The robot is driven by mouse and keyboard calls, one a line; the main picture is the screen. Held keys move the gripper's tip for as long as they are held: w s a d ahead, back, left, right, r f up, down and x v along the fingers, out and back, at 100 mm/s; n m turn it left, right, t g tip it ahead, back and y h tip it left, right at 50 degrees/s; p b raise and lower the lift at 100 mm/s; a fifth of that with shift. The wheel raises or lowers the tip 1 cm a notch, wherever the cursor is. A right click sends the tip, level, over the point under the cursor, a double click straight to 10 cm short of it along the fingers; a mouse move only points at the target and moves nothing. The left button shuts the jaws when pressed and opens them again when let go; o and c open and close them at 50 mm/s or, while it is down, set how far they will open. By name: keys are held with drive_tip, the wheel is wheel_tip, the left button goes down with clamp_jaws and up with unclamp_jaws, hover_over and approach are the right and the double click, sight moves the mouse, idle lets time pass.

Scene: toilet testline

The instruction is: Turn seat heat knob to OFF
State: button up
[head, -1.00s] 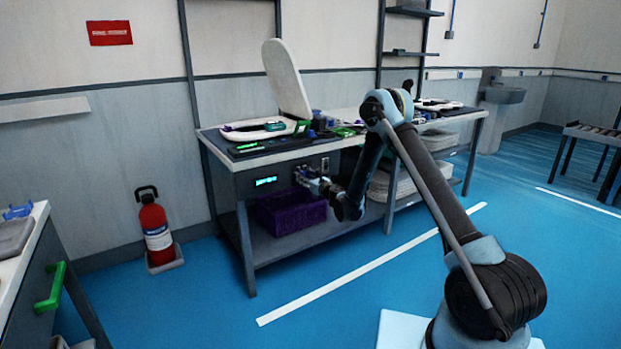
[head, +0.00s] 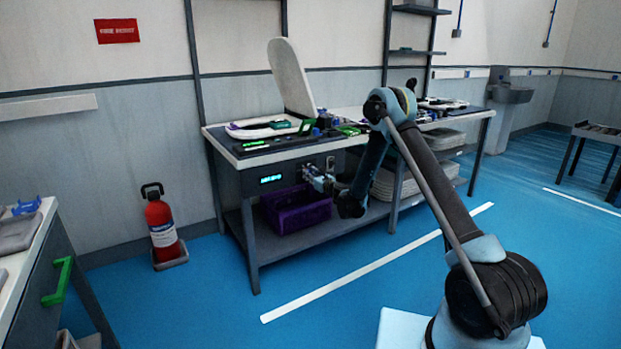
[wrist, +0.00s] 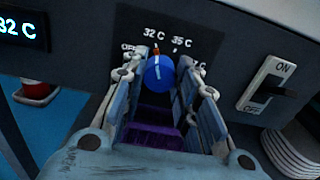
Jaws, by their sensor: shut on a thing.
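The seat heat knob is a round blue knob (wrist: 159,74) with a pale pointer line, on the dark front panel (wrist: 205,45) of the bench. Labels around it read OFF at left, 32 C and 35 C above, and a partly hidden one at right. In the head view my gripper (head: 308,174) is at the bench front; the knob is hidden there.
A lit display (wrist: 22,29) reads 32 C at the left. An ON/OFF rocker switch (wrist: 272,86) is close to the right of my gripper. A purple crate (head: 297,210) stands on the shelf below. A fire extinguisher (head: 162,228) stands left of the bench.

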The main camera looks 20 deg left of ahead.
drive_tip(key=shift+d, duration=0.1)
drive_tip(key=shift+n, duration=4.2)
drive_tip(key=o, duration=1.1)
drive_tip(key=shift+c, duration=0.2)
drive_tip(key=shift+s, duration=0.1)
drive_tip(key=v, duration=0.7)
drive_tip(key=shift+s+d+f, duration=0.1)
